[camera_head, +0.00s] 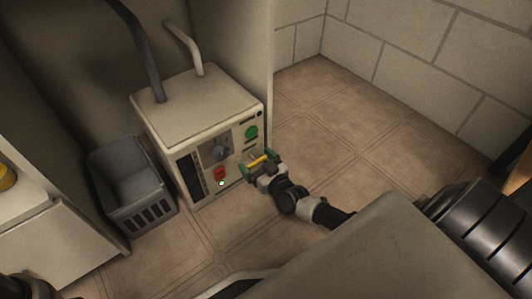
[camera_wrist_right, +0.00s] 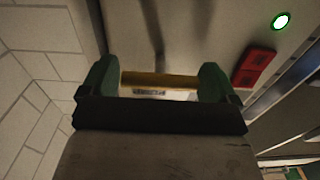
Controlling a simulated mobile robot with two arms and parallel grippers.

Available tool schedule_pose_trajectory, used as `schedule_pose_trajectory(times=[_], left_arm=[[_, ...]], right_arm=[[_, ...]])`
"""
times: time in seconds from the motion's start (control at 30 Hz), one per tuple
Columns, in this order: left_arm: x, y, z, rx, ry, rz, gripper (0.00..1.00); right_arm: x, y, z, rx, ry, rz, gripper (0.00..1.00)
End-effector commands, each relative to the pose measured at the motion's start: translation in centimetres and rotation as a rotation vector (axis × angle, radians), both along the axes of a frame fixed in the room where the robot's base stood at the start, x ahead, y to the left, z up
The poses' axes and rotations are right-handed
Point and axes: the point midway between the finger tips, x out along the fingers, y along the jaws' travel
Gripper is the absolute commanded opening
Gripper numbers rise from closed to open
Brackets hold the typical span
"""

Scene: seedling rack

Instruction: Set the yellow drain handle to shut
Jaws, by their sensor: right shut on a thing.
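The yellow drain handle (camera_head: 257,161) sits low on the front of a pale control box (camera_head: 195,106) in the head view. In the right wrist view the handle (camera_wrist_right: 158,79) shows as a yellow bar lying across between the green fingers. My right gripper (camera_head: 259,164) is at the handle, its fingers on either side of the bar, shut on it. In the wrist view the gripper (camera_wrist_right: 158,82) hides part of the handle's surroundings, and any label by it is unreadable. My left gripper is not seen.
A grey basket (camera_head: 150,207) stands left of the box. Tiled floor (camera_head: 345,140) is clear to the right.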

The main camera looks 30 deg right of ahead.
Motion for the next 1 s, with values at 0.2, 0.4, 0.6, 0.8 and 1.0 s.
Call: schedule_pose_trajectory(times=[0.2, 0.4, 0.6, 0.8, 1.0], left_arm=[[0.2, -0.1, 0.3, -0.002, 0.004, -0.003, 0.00], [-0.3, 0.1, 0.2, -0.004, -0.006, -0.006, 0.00], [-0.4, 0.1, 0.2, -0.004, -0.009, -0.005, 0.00], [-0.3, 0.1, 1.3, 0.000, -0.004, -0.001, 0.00], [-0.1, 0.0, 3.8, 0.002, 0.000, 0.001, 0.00]], right_arm=[[0.1, 0.3, -0.1, 0.001, 0.003, -0.002, 0.47], [0.1, 0.3, 0.0, 0.000, 0.002, -0.003, 0.98], [0.1, 0.3, -0.1, 0.000, 0.002, -0.002, 1.00], [-1.4, 0.2, 0.2, -0.002, 0.005, -0.001, 1.00], [-5.3, -0.1, 0.5, -0.003, 0.008, 0.000, 1.00]])
